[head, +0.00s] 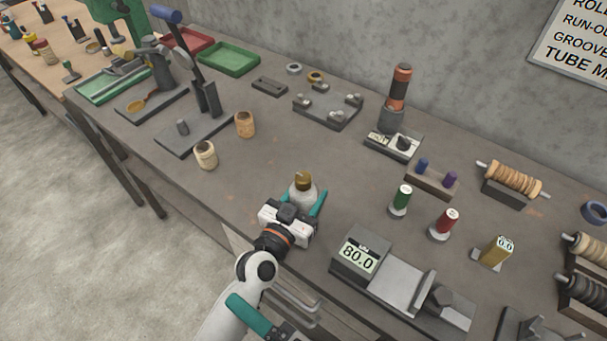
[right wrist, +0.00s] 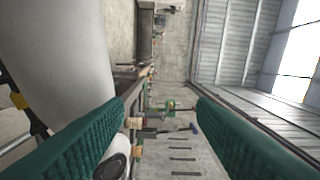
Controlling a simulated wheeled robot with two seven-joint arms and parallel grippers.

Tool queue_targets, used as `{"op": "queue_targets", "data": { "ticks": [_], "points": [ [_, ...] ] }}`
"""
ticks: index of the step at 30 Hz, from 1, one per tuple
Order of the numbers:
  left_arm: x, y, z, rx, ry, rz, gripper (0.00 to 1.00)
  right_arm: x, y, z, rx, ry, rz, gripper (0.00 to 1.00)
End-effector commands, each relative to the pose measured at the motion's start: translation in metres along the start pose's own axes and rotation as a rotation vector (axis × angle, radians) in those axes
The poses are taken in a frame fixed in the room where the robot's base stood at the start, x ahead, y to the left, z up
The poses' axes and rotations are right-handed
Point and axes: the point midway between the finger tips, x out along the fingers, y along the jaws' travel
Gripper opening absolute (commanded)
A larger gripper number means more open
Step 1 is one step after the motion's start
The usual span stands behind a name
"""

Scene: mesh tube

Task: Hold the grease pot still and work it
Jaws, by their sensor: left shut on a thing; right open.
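The grease pot (head: 303,192) is a pale, rounded pot with a brass-coloured cap, standing upright on the bench near its front edge. My left gripper (head: 307,201) is shut on it, with teal fingers on either side of its body. The gripper's body hides the pot's near lower part. My right gripper (right wrist: 160,98) is open in the right wrist view. Its two green fingers are wide apart with nothing between them. The grease pot cannot be made out in that view.
A scale reading 80.0 (head: 358,257) stands right of the pot. Two small jars (head: 205,155) (head: 245,124) and a lever press (head: 205,98) are to the left.

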Motion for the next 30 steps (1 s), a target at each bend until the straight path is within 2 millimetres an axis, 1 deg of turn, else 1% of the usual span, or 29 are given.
{"op": "queue_targets", "data": {
  "ticks": [1,3,5,11,14,17,20,23,26,30],
  "points": [
    [0.000,0.000,0.000,0.000,0.000,0.000,0.20,-0.002,0.002,-0.004,-0.086,-0.009,0.001,0.51],
    [0.000,0.000,0.000,0.000,0.000,-0.001,0.20,-0.004,0.004,-0.008,-0.180,-0.049,-0.002,0.51],
    [0.000,0.000,0.000,0.000,0.000,-0.001,0.20,-0.006,0.007,-0.006,-0.160,-0.111,-0.007,0.51],
    [0.000,0.000,0.000,0.000,0.000,0.000,0.20,-0.015,0.010,0.002,0.108,-0.285,-0.003,0.51],
    [0.000,0.000,0.000,0.000,0.000,0.000,0.20,-0.020,0.008,-0.001,0.257,-0.346,0.001,0.51],
    [0.000,0.000,0.000,0.000,0.000,0.000,0.20,-0.024,0.004,-0.008,0.408,-0.387,0.003,0.51],
    [0.000,0.000,0.000,0.000,0.000,0.000,0.20,-0.027,-0.001,-0.020,0.563,-0.408,0.005,0.51],
    [0.000,0.000,0.000,0.000,0.000,0.000,0.20,-0.028,-0.005,-0.036,0.718,-0.407,0.004,0.51],
    [0.000,0.000,0.000,0.000,0.000,0.000,0.20,-0.028,-0.009,-0.058,0.873,-0.383,0.001,0.51],
    [0.000,0.000,0.000,0.000,0.000,-0.001,0.20,-0.027,-0.012,-0.095,1.083,-0.313,-0.013,0.51]
  ]
}}
